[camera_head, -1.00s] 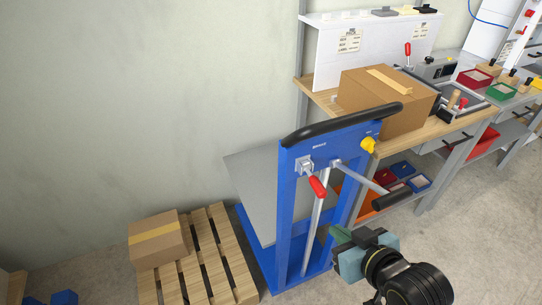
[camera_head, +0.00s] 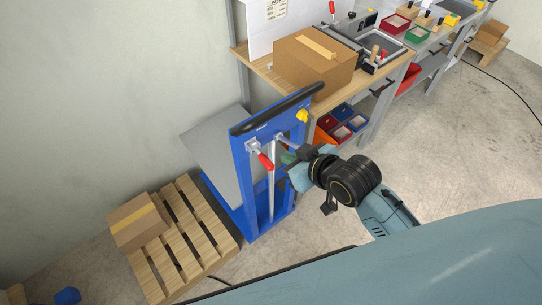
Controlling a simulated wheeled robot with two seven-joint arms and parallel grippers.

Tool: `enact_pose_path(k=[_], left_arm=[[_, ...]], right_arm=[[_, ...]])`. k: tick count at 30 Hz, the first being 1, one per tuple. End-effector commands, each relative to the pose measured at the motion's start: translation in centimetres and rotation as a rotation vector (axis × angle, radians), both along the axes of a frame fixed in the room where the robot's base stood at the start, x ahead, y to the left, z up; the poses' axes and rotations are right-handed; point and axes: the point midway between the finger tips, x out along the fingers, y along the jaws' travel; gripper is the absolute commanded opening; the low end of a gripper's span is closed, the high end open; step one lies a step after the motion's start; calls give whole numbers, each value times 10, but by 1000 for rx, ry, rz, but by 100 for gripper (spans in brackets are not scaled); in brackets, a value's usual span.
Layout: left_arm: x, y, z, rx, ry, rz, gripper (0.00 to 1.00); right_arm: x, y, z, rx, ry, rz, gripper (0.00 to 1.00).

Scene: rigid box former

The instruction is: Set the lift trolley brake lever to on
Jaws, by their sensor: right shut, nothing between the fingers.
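The blue lift trolley (camera_head: 244,178) stands in the middle of the view, with a black push handle along its top. The brake lever (camera_head: 265,161) has a red grip and hangs from a small grey bracket on the trolley's upper left, pointing down and to the right. My right gripper (camera_head: 287,164) is shut and empty, just right of the red grip. It looks close to the lever, but I cannot tell whether they touch. The gripper and wrist hide the outer part of the trolley's other lever. My left gripper is not in view.
A wooden pallet (camera_head: 205,236) with a cardboard box (camera_head: 138,221) lies left of the trolley. A workbench (camera_head: 328,100) with a large carton (camera_head: 314,63) stands behind it. A yellow knob (camera_head: 302,115) sits on the trolley's upper right. Open floor lies to the right.

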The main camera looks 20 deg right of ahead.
Motion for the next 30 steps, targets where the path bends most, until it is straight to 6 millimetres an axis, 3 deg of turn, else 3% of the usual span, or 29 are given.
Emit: enact_pose_path(k=[13,21,30], left_arm=[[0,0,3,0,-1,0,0],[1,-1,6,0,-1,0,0],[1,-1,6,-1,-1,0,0]], right_arm=[[62,23,-47,1,-1,-1,0],[64,24,-79,1,1,0,0],[65,24,-85,1,-2,0,0]])
